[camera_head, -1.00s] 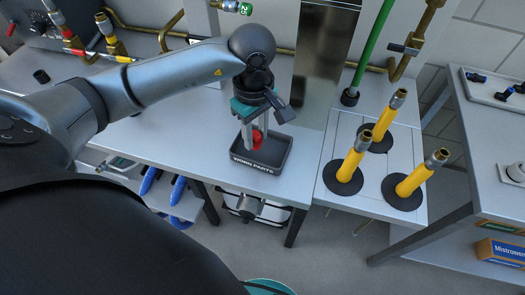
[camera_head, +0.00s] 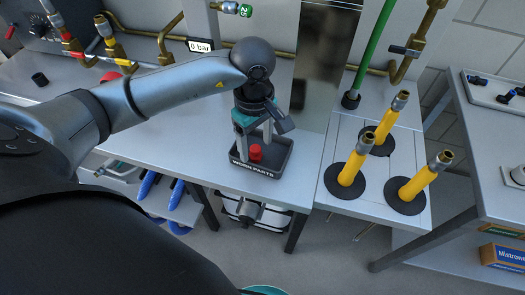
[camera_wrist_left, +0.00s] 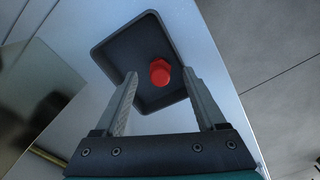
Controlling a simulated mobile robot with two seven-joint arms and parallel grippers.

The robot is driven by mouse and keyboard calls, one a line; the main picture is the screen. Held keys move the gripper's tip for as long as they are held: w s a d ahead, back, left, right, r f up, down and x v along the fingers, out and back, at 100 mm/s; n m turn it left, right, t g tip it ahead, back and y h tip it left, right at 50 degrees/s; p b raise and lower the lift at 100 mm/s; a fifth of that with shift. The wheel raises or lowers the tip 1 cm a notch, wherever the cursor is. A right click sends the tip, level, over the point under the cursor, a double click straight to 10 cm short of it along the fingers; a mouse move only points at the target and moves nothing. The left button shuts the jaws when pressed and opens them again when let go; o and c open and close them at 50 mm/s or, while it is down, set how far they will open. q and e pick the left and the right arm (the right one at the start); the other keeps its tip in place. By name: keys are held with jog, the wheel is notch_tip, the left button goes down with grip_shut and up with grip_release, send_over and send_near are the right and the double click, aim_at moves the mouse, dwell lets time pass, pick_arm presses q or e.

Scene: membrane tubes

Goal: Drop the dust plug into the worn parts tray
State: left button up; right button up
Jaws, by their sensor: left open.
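The red dust plug (camera_head: 255,152) stands in the dark worn parts tray (camera_head: 283,167), which has "WORN PARTS" lettered on its front rim. In the left wrist view the plug (camera_wrist_left: 160,72) lies on the floor of the tray (camera_wrist_left: 108,52), apart from the tray's walls. My left gripper (camera_head: 255,144) is over the tray with its fingers open and the plug showing between and beyond them; it also shows in the left wrist view (camera_wrist_left: 160,80). My right gripper is not in view.
Several yellow tubes with metal ends (camera_head: 355,160) stand on black discs right of the tray. A metal column (camera_head: 322,60) rises behind it, with a green hose (camera_head: 372,45) nearby. The bench front edge is close to the tray.

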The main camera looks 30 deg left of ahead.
pick_arm(q)
jog(key=shift+r, duration=0.1)
notch_tip(320, 180, up, 15)
jog(key=p, duration=0.1)
jog(key=shift+p, duration=0.35)
dwell(0.4)
